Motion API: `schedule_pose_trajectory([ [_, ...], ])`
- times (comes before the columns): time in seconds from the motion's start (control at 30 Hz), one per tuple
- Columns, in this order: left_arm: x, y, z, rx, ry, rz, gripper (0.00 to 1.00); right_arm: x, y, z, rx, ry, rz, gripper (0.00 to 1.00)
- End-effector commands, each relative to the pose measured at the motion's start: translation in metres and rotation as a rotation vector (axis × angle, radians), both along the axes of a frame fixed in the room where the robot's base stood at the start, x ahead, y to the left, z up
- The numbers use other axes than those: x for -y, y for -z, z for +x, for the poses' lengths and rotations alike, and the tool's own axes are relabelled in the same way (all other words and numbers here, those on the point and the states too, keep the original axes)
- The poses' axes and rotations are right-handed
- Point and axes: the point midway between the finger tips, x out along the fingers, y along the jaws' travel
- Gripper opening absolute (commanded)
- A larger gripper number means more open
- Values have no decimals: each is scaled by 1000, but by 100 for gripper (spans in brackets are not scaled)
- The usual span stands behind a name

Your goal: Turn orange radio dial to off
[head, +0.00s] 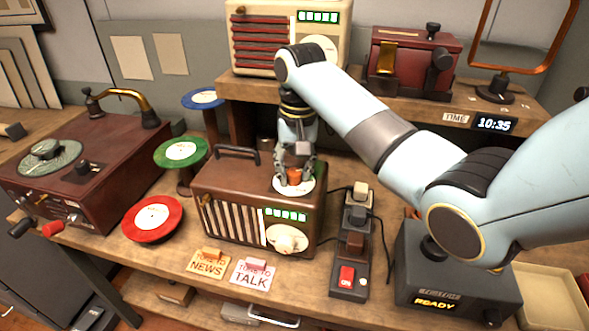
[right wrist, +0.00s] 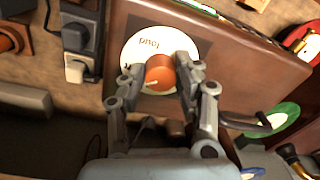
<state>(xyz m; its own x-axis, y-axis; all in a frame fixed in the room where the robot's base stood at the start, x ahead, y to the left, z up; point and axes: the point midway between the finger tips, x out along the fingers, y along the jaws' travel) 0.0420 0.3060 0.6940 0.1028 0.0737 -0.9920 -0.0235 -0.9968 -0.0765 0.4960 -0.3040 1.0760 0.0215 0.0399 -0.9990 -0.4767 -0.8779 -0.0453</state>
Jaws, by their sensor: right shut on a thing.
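A brown radio (head: 235,180) stands on the workbench, with a striped grille, a green display and a cream front dial (head: 287,240). The orange dial (head: 294,176) is on the radio's top, on a white round plate (head: 307,186). My right gripper (head: 295,172) reaches down from above and is shut on the orange dial. In the right wrist view the orange dial (right wrist: 160,73) sits between the two fingers, with a pale mark on it. The white plate (right wrist: 150,45) shows the word "loud"; its other lettering is mostly hidden. My left gripper is out of view.
A power strip (head: 351,245) with plugs and a red switch stands right of the radio, beside a dark "READY" box (head: 455,270). A red disc stand (head: 152,218) and a maroon record player (head: 85,170) are left. "NEWS" (head: 208,264) and "TALK" (head: 252,273) cards lie in front. A raised shelf (head: 400,92) stands behind.

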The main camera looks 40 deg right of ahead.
Motion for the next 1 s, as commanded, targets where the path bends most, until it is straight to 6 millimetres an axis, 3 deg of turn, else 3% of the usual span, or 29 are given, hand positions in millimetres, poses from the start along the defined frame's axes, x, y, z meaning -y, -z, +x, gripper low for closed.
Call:
schedule_pose_trajectory([
  [1.0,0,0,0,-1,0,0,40,0,0,1,0,-885,0,0],
])
